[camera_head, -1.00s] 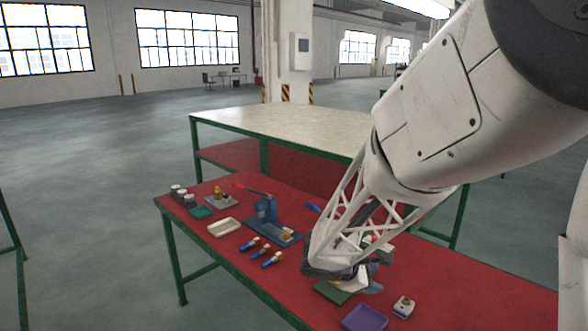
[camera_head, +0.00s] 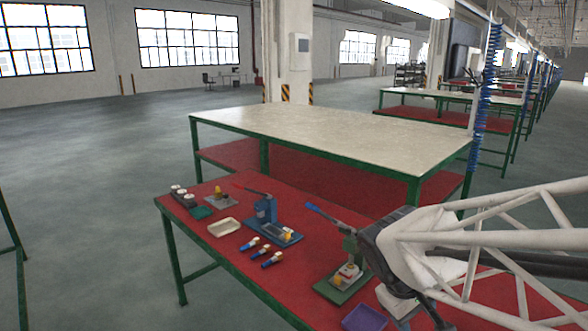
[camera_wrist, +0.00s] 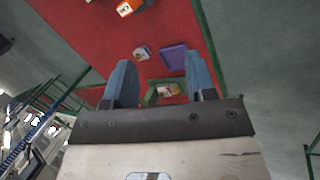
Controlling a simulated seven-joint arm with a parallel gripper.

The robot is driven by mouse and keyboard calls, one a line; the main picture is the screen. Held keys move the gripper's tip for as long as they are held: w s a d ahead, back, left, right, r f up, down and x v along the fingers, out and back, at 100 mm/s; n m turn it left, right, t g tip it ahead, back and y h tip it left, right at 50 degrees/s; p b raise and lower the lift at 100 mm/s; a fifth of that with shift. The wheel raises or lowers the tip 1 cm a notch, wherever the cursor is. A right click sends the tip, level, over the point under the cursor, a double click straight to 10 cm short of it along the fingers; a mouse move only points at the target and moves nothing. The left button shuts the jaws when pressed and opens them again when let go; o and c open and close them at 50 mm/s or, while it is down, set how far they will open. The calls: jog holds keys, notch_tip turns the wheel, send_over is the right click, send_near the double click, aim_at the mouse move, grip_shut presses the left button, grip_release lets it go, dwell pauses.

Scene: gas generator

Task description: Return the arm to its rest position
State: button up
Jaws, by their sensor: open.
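My gripper (camera_wrist: 160,82) is open in the wrist view, with two blue fingers wide apart and nothing between them. Past the fingers, the green press (camera_wrist: 152,97) shows partly, with a yellow and white part on it. In the head view my arm's lattice link and dark wrist reach in from the right, over the red table (camera_head: 300,200). The fingertips cannot be made out clearly there. The green press with a blue lever (camera_head: 348,245) stands just left of my wrist.
A purple tray (camera_head: 364,318) lies at the front, below my wrist. A blue press (camera_head: 265,212), blue-handled pieces (camera_head: 260,252), a cream tray (camera_head: 224,227) and a teal tray (camera_head: 201,212) stand further left. A large pale-topped table (camera_head: 330,140) stands behind.

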jog(key=s+a+r+m+y, duration=0.1)
jog(key=s+m+y, duration=0.1)
jog(key=s, duration=0.2)
jog(key=s+a+r+m+t+y, duration=0.1)
jog(key=s+a+r+m+y, duration=0.1)
jog(key=s, duration=0.3)
jog(key=shift+m, duration=0.5)
